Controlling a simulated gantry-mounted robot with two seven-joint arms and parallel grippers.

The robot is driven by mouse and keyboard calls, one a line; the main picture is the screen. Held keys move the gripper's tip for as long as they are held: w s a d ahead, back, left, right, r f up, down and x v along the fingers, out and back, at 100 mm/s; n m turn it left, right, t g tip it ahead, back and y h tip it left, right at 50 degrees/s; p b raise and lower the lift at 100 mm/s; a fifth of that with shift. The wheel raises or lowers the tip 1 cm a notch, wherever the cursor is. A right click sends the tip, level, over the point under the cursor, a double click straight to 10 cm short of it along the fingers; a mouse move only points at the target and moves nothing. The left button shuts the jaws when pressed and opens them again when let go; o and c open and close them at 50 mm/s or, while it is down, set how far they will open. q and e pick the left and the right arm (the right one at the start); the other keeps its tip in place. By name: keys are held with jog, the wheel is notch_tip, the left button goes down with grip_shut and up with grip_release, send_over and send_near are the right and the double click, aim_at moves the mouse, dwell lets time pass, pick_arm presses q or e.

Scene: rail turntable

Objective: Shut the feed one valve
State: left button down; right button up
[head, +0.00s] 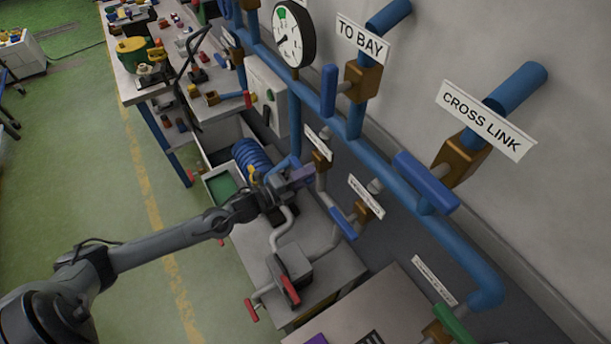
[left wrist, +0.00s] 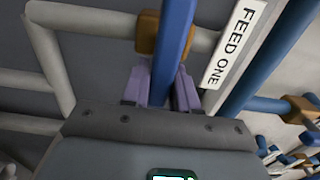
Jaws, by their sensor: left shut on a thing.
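The feed one valve shows in the left wrist view with a brass body (left wrist: 147,34), a blue lever handle (left wrist: 178,40) and a white "FEED ONE" label (left wrist: 234,45). The handle runs up and down that picture, across the pale pipe (left wrist: 95,19). My left gripper (left wrist: 172,88) has its purple fingers on both sides of the handle and is shut on it. In the head view my left gripper (head: 303,177) is at the pipework, beside a brass valve body (head: 322,162) under a small label (head: 317,142). The handle is mostly hidden there. My right gripper is not in view.
Close by is another valve with a blue handle (head: 343,223) and label (head: 366,197). Above are the "TO BAY" (head: 363,38) and "CROSS LINK" (head: 485,120) valves, a gauge (head: 293,35) and a blue main pipe (head: 390,172). A red-handled vise (head: 293,264) stands below.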

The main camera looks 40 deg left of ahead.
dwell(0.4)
pick_arm(q)
jog(key=c, duration=1)
grip_release()
jog(key=shift+o, duration=0.2)
jog(key=v, duration=1)
jog(key=shift+s, duration=0.35)
jog(key=shift+a, duration=0.15)
jog(key=shift+f, duration=0.1)
